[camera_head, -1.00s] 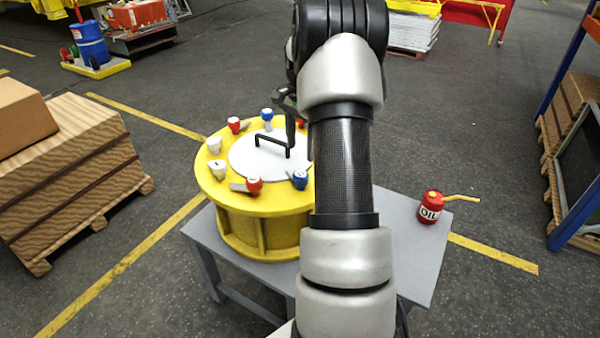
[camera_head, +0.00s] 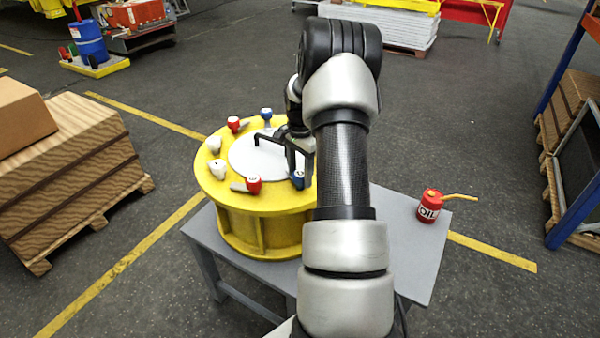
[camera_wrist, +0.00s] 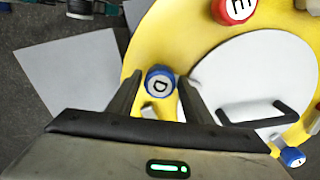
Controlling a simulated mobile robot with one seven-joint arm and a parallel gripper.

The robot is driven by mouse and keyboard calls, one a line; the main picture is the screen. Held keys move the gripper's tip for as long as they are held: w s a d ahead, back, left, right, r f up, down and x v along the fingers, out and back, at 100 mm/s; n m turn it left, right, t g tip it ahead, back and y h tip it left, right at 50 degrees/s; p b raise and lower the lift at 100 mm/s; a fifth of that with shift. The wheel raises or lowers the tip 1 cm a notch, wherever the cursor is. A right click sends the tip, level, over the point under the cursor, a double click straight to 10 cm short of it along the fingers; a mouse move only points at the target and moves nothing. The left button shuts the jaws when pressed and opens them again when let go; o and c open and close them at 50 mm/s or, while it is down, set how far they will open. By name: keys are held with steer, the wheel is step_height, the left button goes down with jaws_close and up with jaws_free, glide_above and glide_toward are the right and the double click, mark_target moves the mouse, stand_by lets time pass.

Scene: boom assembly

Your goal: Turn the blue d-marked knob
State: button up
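The blue knob marked D (camera_wrist: 160,82) shows in the wrist view between my two fingertips, with a narrow gap visible on each side. In the head view this blue knob (camera_head: 297,181) sits at the near right of the yellow drum's top, partly hidden by my gripper (camera_head: 299,163). My gripper is open and points down over the knob. The yellow drum (camera_head: 262,235) has a grey disc (camera_head: 250,160) with a black handle in its middle.
Other knobs ring the drum: a red one (camera_head: 253,184), white ones (camera_head: 217,169), another red one (camera_head: 233,124) and a far blue one (camera_head: 266,115). A red oil can (camera_head: 430,206) stands on the grey table (camera_head: 400,250), right of my arm.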

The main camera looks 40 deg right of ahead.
steer(key=c, duration=0.7)
steer(key=shift+n, duration=0.3)
steer(key=n+b, duration=0.1)
steer(key=n, duration=0.2)
steer(key=n+b, duration=0.1)
steer(key=n, duration=0.8)
steer(key=shift+n, duration=0.3)
steer(key=n, duration=0.4)
steer(key=shift+n+b, duration=0.3)
steer(key=shift+d, duration=0.1)
